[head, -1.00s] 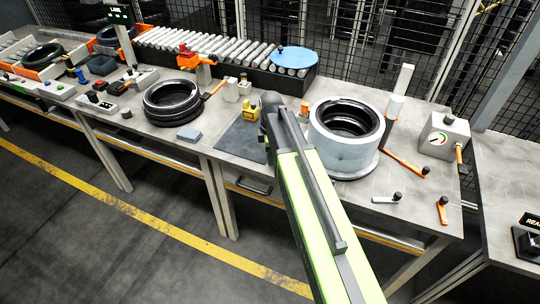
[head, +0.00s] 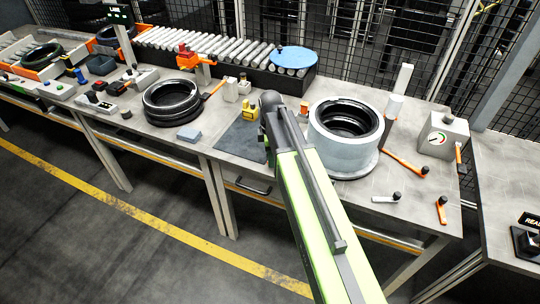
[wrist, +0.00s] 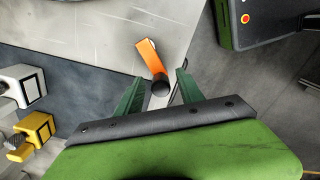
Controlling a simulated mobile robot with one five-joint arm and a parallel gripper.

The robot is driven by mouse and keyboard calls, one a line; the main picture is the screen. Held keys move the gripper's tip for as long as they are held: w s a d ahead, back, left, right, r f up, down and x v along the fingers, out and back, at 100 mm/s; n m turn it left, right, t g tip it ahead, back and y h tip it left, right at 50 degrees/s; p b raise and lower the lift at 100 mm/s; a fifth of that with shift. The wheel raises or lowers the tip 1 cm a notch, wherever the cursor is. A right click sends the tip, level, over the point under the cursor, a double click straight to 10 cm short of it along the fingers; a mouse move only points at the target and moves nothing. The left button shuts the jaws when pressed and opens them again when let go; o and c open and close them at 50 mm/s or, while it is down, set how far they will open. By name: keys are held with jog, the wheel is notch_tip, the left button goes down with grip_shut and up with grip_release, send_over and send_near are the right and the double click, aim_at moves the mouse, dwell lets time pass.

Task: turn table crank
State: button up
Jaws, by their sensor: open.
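In the wrist view, an orange crank arm (wrist: 148,57) with a black knob (wrist: 160,86) shows over the grey table top near its edge. My gripper (wrist: 158,80) is open, with one green finger on each side of the knob and apart from it. I cannot tell how far the fingertips are above or around the knob. In the head view my green arm reaches over the table's front edge, right of the dark mat (head: 236,142). It hides most of the gripper and the crank beneath it.
A pale drum holding a tyre (head: 345,150) stands close right of my arm. Other orange levers (head: 405,163) lie farther right, near a gauge box (head: 445,138). A stack of tyres (head: 172,103) sits to the left.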

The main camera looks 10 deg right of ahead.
notch_tip(320, 180, up, 17)
jog(key=p, duration=1.6)
jog(key=shift+p, duration=0.3)
jog(key=s+f+m+b, duration=0.6)
jog(key=s+m, duration=0.6)
jog(key=m, duration=0.4)
jog(key=shift+s+m, duration=0.15)
jog(key=shift+m, duration=0.15)
